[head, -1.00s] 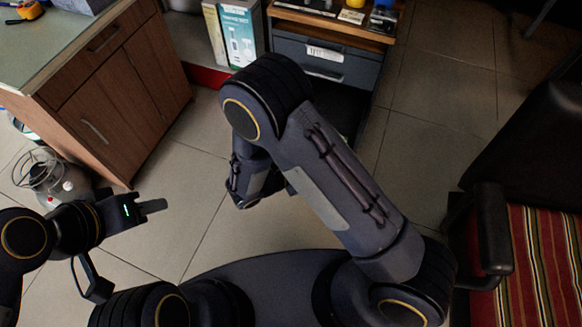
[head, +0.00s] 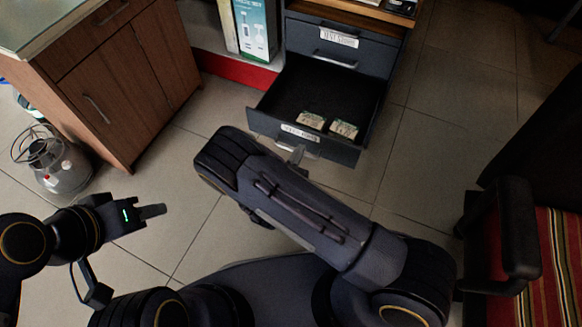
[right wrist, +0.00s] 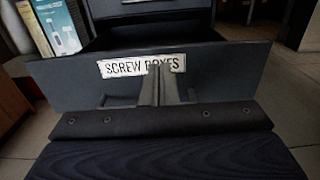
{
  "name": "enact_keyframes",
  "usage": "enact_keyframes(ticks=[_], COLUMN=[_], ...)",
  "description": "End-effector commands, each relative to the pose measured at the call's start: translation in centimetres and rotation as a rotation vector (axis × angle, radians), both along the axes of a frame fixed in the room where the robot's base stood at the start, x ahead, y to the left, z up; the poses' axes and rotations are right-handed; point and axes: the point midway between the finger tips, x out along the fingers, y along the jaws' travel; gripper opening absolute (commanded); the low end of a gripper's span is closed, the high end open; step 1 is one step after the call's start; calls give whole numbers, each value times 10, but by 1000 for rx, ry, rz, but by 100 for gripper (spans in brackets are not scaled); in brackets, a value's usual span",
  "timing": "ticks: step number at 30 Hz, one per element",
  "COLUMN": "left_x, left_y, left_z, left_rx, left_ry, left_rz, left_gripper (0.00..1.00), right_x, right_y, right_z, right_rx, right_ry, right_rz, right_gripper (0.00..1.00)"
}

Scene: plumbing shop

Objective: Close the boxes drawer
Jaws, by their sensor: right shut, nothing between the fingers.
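The boxes drawer (head: 257,122) is the low drawer of the dark cabinet and stands pulled out, with two small boxes (head: 311,120) (head: 344,129) inside near its front. Its front panel (right wrist: 225,75) carries a label (right wrist: 112,68) reading "SCREW BOXES" in the right wrist view, with a bar handle (right wrist: 120,101) below it. My right gripper (head: 297,154) is shut and empty at the middle of the drawer front. Its fingers (right wrist: 160,84) cover part of the label and handle; I cannot tell whether they touch. My left gripper (head: 153,211) hangs away from the cabinet, its opening unclear.
A closed drawer (head: 340,47) sits above the open one. A wooden cabinet (head: 110,90) and a metal tank (head: 60,165) stand at left. A chair with a striped seat (head: 550,265) is at right. Floor around the drawer is clear.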

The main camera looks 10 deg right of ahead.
Motion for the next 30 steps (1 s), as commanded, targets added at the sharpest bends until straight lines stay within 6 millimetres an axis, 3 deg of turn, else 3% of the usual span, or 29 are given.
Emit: enact_keyframes(ticks=[3,9,30], left_x=[0,0,0], left_y=[0,0,0], left_z=[-9,-14,-15], left_rx=[0,0,0], left_ry=[0,0,0], left_rz=[0,0,0], left_gripper=[36,36,36], right_x=[18,36,44], right_y=[-13,-24,-31], right_z=[-2,-1,0], right_rx=[1,2,0], right_ry=[-2,-1,-1], right_rz=[-4,-2,-1], right_gripper=[0,0,0])
